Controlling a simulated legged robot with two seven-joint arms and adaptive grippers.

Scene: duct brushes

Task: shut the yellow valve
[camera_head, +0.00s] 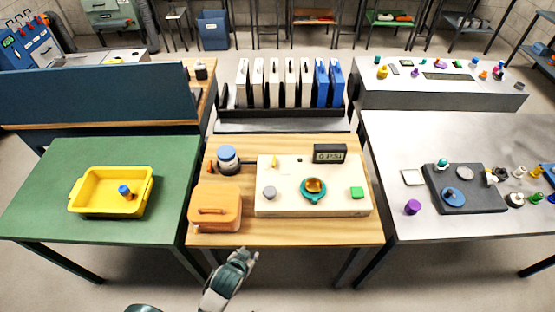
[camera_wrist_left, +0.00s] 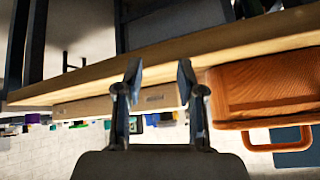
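A cream panel (camera_head: 335,205) lies on the middle wooden table. A small yellow upright piece (camera_head: 274,160) stands at its back left edge, and an amber-yellow knob (camera_head: 314,185) sits in a teal ring (camera_head: 314,197) near its middle. I cannot tell for sure which is the yellow valve or how it is turned. My left gripper (camera_head: 248,256) is in front of the table's front edge, apart from the panel. In the left wrist view the left gripper (camera_wrist_left: 159,80) is open and empty, fingers spread. My right gripper is not in view.
An orange case (camera_head: 215,207) stands left of the panel, near the front edge; it also shows in the left wrist view (camera_wrist_left: 265,90). A blue-lidded jar (camera_head: 228,158) is behind it. A grey knob (camera_head: 269,193), green button (camera_head: 357,193) and display (camera_head: 329,154) are on or by the panel.

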